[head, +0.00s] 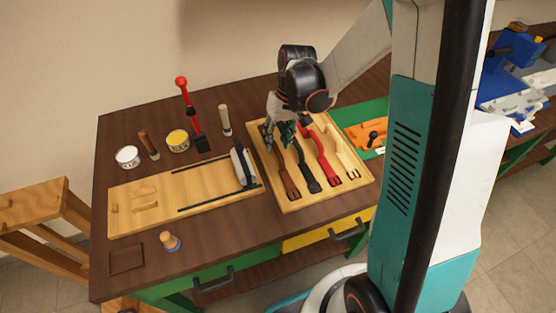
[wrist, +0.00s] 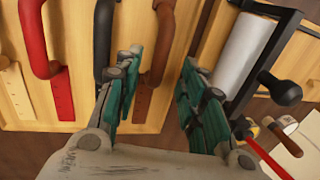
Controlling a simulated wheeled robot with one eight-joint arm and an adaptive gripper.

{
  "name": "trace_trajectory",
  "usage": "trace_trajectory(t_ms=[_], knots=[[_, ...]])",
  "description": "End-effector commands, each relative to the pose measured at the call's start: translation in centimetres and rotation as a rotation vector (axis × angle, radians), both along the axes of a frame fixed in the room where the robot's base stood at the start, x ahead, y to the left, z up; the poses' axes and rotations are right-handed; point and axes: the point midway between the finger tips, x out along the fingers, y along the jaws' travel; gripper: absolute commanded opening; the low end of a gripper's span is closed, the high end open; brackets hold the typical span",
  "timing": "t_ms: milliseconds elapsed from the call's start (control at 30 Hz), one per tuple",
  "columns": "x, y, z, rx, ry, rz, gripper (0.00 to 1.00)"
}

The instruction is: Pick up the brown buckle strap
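The brown buckle strap (head: 285,176) lies in the wooden tray (head: 292,208), leftmost in the row of straps. In the wrist view the brown strap (wrist: 163,36) runs down from the top edge, and its lower part is partly hidden by the left finger. My gripper (head: 279,144) is above the far left part of the tray, over the strap's far end. In the wrist view my gripper (wrist: 163,62) is open and empty, its fingers wide apart, with the strap's upper part showing between them. I cannot tell the height above the strap.
A black strap (head: 306,172) and a red strap (head: 327,167) lie right of the brown one. Left of the tray is a wooden board with a grey-white roller (head: 243,165). A green mat with an orange piece (head: 370,134) is on the right.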

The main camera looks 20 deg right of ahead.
Motion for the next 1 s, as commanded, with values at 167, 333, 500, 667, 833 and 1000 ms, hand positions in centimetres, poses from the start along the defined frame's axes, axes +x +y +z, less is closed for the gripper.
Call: trace_trajectory(t_ms=[167,333,500,667,833,1000], knots=[[-0.4,0.3,-3.0,0.0,0.0,0.0,0.37],[-0.3,0.6,-4.2,0.0,0.0,0.0,0.37],[-0.4,0.6,-4.1,0.0,0.0,0.0,0.37],[-0.4,0.6,-4.1,0.0,0.0,0.0,0.03],[-0.4,0.6,-4.1,0.0,0.0,0.0,0.0],[-0.4,0.6,-4.1,0.0,0.0,0.0,0.0]])
